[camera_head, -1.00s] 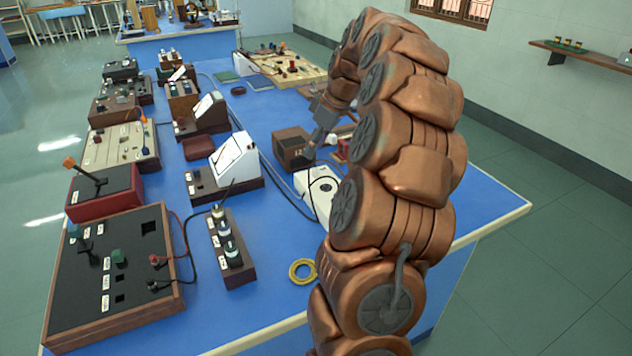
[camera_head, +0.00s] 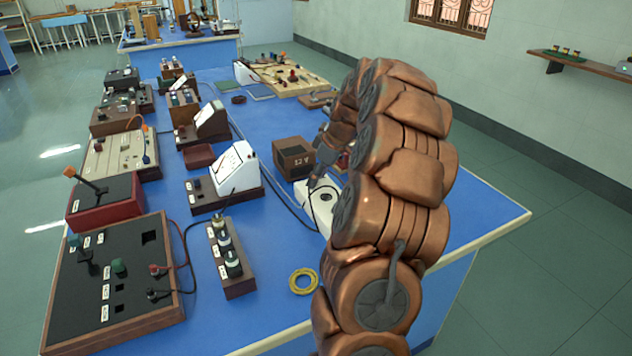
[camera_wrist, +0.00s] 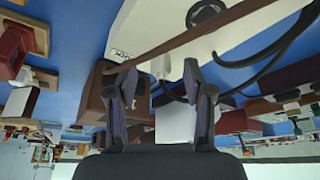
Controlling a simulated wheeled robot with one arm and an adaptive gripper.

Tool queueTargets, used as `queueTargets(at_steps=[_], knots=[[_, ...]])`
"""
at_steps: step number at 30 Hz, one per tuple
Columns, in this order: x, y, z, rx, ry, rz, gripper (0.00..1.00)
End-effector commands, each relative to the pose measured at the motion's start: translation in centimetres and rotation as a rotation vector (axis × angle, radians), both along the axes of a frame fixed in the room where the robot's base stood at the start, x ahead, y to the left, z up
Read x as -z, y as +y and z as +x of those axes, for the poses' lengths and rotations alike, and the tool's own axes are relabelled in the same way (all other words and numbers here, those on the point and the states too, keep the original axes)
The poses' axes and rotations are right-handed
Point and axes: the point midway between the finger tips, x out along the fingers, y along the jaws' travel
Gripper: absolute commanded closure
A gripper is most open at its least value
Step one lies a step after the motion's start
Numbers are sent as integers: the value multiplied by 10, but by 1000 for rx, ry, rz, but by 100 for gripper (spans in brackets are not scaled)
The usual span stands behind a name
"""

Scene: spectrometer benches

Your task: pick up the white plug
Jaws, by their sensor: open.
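My gripper (camera_head: 314,182) is low over the blue bench in the head view, at the far end of the white box (camera_head: 314,205). In the wrist view my gripper (camera_wrist: 160,72) has its two fingers apart, with no clear contact on anything. A small pale shape, possibly the white plug (camera_wrist: 160,65), shows between the fingertips, near the edge of the white box (camera_wrist: 150,30). I cannot tell its distance from the fingers. The plug is not clearly distinguishable in the head view, where my arm hides part of the box.
A brown wooden box (camera_head: 293,158) stands close behind the gripper. Dark cables (camera_head: 284,192) run beside the white box. A white-faced meter (camera_head: 235,165) stands to the left, and a yellow ring (camera_head: 303,281) lies in front. The bench's right front corner is clear.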

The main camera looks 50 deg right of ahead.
Motion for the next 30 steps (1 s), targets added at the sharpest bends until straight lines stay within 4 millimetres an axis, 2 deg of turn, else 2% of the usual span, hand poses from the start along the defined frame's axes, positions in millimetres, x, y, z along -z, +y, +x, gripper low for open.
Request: queueTargets(at_steps=[8, 22, 30], knots=[[3, 1, 1, 1, 0, 1, 51], [3, 1, 1, 1, 0, 1, 100], [2, 1, 1, 1, 0, 1, 100]])
